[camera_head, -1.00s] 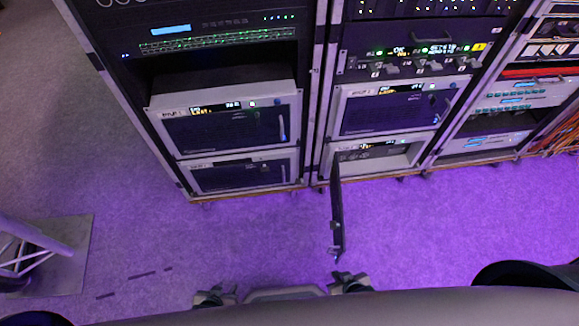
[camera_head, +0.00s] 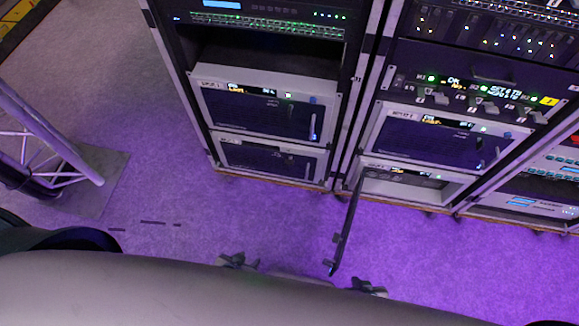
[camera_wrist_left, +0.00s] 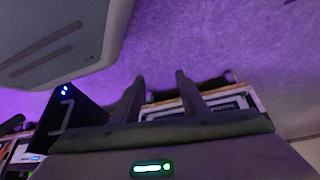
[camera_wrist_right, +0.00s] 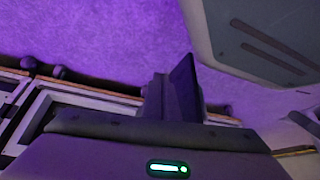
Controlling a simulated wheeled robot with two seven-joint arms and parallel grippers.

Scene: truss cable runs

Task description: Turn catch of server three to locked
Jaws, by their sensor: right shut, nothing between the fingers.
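Framed server units with dark fronts and catches stand low in the racks; their labels are too small to read, so I cannot tell which is server three. In the head view there are an upper left unit (camera_head: 245,112), a lower left unit (camera_head: 268,160), an upper middle unit (camera_head: 425,138) and a lower middle unit (camera_head: 400,190). The lower middle unit's dark door (camera_head: 347,232) hangs open toward me. My left gripper (camera_head: 237,262) is open, low and left of that door. My right gripper (camera_head: 368,287) is shut and empty, just right of the door's free end. Neither visibly touches a catch.
A truss leg (camera_head: 60,140) on a flat floor plate (camera_head: 105,165) stands at the left. More rack gear (camera_head: 550,170) stands at the right.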

